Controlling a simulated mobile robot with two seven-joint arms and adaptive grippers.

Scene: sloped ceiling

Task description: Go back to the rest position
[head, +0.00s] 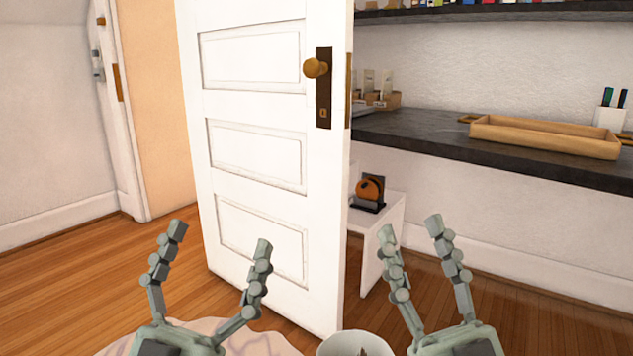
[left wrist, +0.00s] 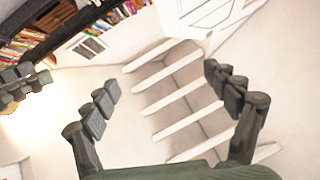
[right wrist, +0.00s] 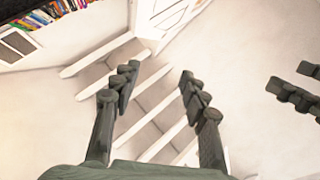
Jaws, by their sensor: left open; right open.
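My left gripper (head: 217,247) is open and empty at the lower left of the middle in the head view, with its fingers pointing up. My right gripper (head: 411,232) is open and empty to its right, also pointing up. In the left wrist view the left gripper's fingers (left wrist: 162,85) stand wide apart with nothing between them. In the right wrist view the right gripper's fingers (right wrist: 157,85) are apart and empty. Both wrist cameras look up toward the sloped ceiling with white beams (left wrist: 178,88).
A white panelled door (head: 255,105) with a brass knob (head: 316,68) stands ajar ahead. A dark counter (head: 440,140) at the right holds a wooden tray (head: 545,137). A low white stand (head: 385,220) is behind the door. A white round container (head: 355,345) is between my grippers. Wooden floor (head: 60,285) lies open at left.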

